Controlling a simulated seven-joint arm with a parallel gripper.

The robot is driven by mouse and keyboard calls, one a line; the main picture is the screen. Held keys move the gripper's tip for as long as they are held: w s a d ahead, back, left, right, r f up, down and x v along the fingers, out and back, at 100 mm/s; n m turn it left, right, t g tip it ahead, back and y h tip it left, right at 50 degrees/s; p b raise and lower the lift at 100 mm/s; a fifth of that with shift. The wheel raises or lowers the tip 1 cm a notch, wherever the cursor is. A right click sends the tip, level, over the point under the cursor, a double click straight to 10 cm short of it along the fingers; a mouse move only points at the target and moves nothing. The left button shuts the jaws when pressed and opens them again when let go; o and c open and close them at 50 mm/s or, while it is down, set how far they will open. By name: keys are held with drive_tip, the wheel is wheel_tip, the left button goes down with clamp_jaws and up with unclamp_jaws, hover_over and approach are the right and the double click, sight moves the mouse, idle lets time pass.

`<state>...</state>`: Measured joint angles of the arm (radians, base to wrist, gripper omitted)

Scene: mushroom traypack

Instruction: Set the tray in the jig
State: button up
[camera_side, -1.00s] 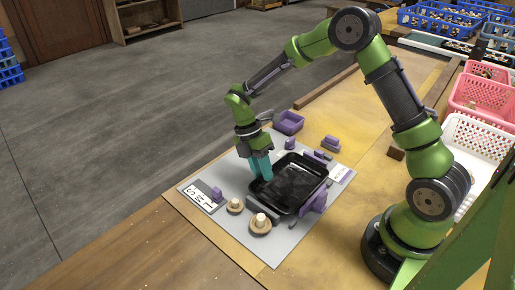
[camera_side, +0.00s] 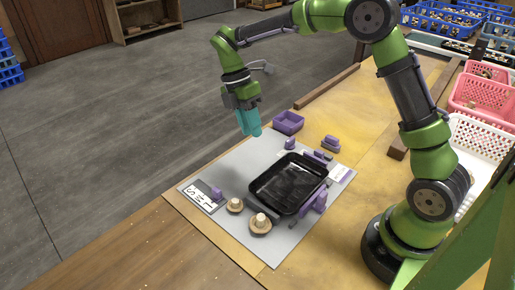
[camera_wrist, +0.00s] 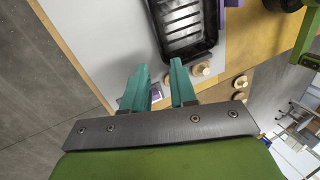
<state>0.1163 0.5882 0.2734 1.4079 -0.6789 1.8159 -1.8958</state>
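The black tray (camera_side: 288,183) lies flat on the grey mat, between purple jig pieces. One purple piece (camera_side: 314,201) stands at its right side, and others (camera_side: 290,143) stand near its far side. In the wrist view the tray (camera_wrist: 183,28) shows at the top, ahead of the fingers, cut off by the frame edge. My gripper (camera_side: 251,133) is raised above the mat, to the left of and above the tray, clear of it. In the wrist view its two teal fingers (camera_wrist: 161,84) are apart with nothing between them. I cannot tell whether the tray is fully seated.
Two brown mushrooms (camera_side: 261,223) (camera_side: 235,205) sit on the mat near the tray's front left. A purple bin (camera_side: 288,122) stands at the far edge. Pink and white baskets stand at the right.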

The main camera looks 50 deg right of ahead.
drive_tip(key=s+r+m+t+y, duration=0.1)
drive_tip(key=s+r+m+t, duration=0.4)
drive_tip(key=s+m, duration=0.4)
drive_tip(key=s+r+m+t+y, duration=0.1)
drive_tip(key=s+r+m+t, duration=0.4)
drive_tip(key=s+m, duration=0.4)
drive_tip(key=m+t, duration=0.1)
drive_tip(key=m, duration=0.2)
drive_tip(key=shift+s, duration=0.15)
